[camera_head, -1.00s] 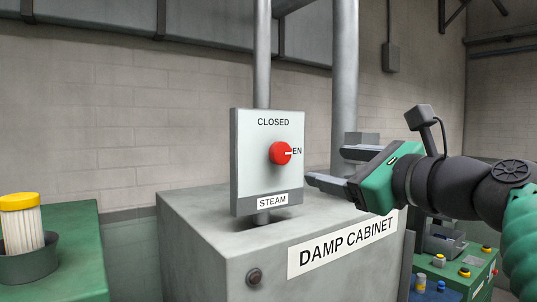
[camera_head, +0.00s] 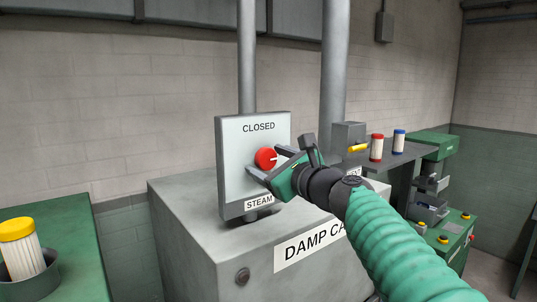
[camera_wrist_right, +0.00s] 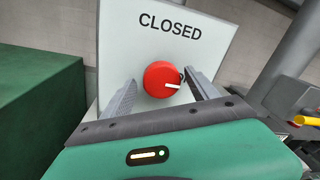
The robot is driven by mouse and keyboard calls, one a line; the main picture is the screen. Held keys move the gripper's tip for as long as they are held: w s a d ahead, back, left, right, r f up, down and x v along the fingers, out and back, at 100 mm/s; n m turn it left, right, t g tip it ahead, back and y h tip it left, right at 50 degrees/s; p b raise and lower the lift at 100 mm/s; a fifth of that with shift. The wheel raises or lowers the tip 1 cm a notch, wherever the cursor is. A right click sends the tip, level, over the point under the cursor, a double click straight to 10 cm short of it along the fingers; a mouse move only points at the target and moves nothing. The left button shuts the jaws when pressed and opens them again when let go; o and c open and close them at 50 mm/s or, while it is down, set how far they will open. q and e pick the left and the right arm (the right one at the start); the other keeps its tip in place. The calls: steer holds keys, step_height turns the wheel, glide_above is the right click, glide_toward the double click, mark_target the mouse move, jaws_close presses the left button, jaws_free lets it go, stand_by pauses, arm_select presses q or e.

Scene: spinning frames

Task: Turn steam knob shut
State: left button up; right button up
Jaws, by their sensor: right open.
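The red steam knob (camera_head: 265,158) sits on a light grey panel (camera_head: 232,185) marked CLOSED at the top and STEAM at the bottom, on top of the damp cabinet (camera_head: 190,225). Its white pointer mark aims to the right. My right gripper (camera_head: 268,163) is open at the panel, with its fingers beside the knob. In the right wrist view the knob (camera_wrist_right: 162,79) shows between the two spread fingers (camera_wrist_right: 157,95); I cannot tell whether either touches it. The OPEN lettering is hidden behind the gripper. My left gripper is not in view.
A green table (camera_head: 75,245) at left holds a yellow-topped bobbin (camera_head: 20,250) in a dark cup. Two vertical pipes (camera_head: 334,70) rise behind the panel.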

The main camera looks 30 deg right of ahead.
steer(key=shift+d, duration=0.25)
steer(key=shift+s, duration=0.2)
steer(key=shift+c, duration=1.1)
steer(key=shift+a+r, duration=0.1)
steer(key=shift+a, duration=0.1)
steer(key=c, duration=1.1)
steer(key=shift+n+b, duration=0.6)
steer(key=shift+b, duration=0.3)
steer(key=n+b, duration=0.7)
steer(key=b, duration=0.1)
steer(key=shift+d+f+n+t, duration=0.15)
steer(key=shift+f+n+t, duration=0.15)
steer(key=shift+n+t, duration=0.1)
steer(key=n+y+b, duration=0.1)
steer(key=n+b, duration=0.2)
steer(key=n, duration=0.2)
steer(key=n+b, duration=0.1)
steer(key=n, duration=0.1)
steer(key=shift+n, duration=0.3)
steer(key=shift+n+y+b, duration=0.5)
steer(key=shift+n+b, duration=0.1)
steer(key=shift+n, duration=0.7)
